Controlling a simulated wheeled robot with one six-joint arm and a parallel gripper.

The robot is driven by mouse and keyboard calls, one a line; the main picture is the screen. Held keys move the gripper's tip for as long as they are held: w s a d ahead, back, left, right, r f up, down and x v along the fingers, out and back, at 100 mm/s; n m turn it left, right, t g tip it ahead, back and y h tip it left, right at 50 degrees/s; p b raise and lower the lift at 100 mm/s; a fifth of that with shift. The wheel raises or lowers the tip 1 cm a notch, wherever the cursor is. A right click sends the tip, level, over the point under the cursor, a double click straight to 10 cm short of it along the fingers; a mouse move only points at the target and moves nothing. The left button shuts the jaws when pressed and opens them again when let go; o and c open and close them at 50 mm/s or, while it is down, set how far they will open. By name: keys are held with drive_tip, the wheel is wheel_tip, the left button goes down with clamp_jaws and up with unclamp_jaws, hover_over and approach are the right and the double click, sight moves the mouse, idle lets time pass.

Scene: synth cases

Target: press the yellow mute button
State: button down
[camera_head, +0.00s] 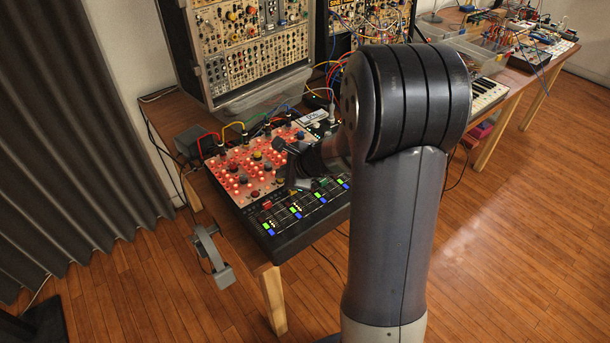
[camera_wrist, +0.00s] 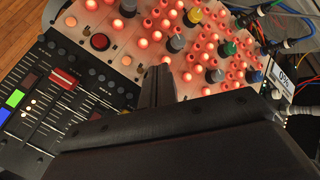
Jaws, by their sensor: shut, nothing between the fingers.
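My gripper (camera_head: 291,181) is over the mixing console (camera_head: 262,229), above the border between its red-lit knob section and its fader section. In the wrist view, my gripper (camera_wrist: 157,76) is shut and empty, pointing at the knob panel. I cannot tell whether the fingertips touch the panel. The fader section shows green (camera_wrist: 14,98) and blue (camera_wrist: 3,117) lit buttons, with small pale yellowish lights (camera_wrist: 30,107) beside them. I cannot make out a clear yellow mute button. A yellow knob (camera_wrist: 193,16) stands in the knob section. My gripper and arm hide part of the console.
A red fader cap (camera_wrist: 63,78) and a round red button (camera_wrist: 100,41) are near my fingers. Patch cables (camera_head: 240,128) rise along the console's back edge. A modular synth case (camera_head: 250,45) stands behind.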

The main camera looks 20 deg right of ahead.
idle(0.8)
drive_tip(key=shift+r+p, duration=0.3)
wheel_tip(320, 180, up, 6)
drive_tip(key=p, duration=0.5)
